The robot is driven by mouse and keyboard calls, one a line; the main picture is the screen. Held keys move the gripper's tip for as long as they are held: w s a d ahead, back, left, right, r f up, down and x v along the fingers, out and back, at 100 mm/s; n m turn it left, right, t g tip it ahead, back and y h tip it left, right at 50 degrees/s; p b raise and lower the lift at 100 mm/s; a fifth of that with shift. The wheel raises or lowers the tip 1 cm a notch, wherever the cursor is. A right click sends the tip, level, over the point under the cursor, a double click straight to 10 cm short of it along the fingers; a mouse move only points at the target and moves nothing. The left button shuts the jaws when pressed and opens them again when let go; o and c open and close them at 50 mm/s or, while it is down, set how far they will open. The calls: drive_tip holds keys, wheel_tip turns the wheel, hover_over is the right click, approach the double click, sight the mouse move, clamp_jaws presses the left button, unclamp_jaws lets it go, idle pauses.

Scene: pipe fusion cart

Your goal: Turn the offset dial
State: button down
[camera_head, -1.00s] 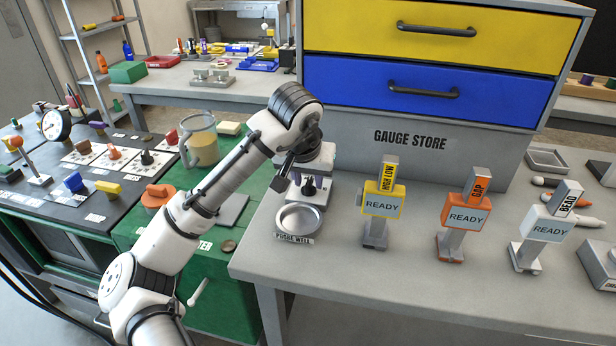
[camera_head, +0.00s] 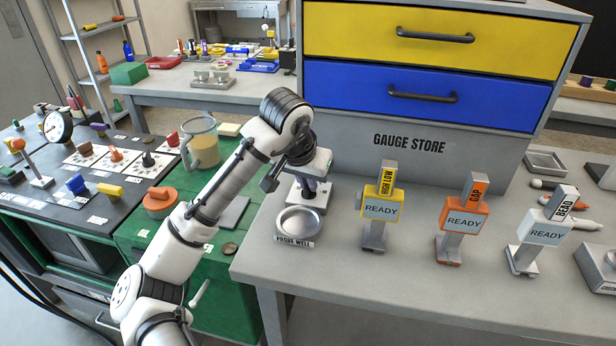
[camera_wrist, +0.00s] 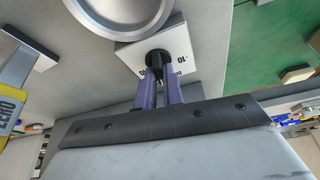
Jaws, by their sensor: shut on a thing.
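The offset dial is a black knob (camera_wrist: 157,58) on a pale block with small number marks at its sides, one reading 10. The block (camera_wrist: 125,54) stands directly behind the round probe well; it also shows in the head view (camera_head: 296,195). My gripper (camera_wrist: 158,76) has its two purple fingers closed on the knob from above. In the head view my gripper (camera_head: 310,186) is low over the block and hides most of the knob. The knob's pointer and exact setting cannot be read.
The metal probe well dish (camera_head: 300,221) sits close in front of the dial. A yellow READY gauge stand (camera_head: 382,207) is to the right, then an orange one (camera_head: 464,219) and a white one (camera_head: 543,232). The gauge store cabinet (camera_head: 425,150) rises behind.

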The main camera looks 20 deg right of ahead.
drive_tip(key=m+g+p, duration=0.1)
drive_tip(key=m, duration=0.1)
drive_tip(key=m+h+p, duration=0.1)
drive_tip(key=m+p, duration=0.1)
drive_tip(key=m, duration=0.1)
drive_tip(key=shift+w+r+g, duration=0.1)
drive_tip(key=shift+r+g, duration=0.05)
drive_tip(key=shift+g, duration=0.25)
drive_tip(key=shift+w+a+m+g+h+p, duration=0.15)
drive_tip(key=shift+m+g+p, duration=0.35)
drive_tip(key=shift+m, duration=0.7)
drive_tip(key=shift+d+m+g+h+p, duration=0.25)
drive_tip(key=shift+m+p, duration=0.35)
drive_tip(key=shift+m, duration=0.6)
drive_tip(key=shift+a, duration=0.2)
drive_tip(key=c, duration=1.5)
unclamp_jaws()
drive_tip(key=v, duration=1.3)
drive_tip(key=shift+w+r, duration=0.15)
drive_tip(key=shift+r, duration=0.15)
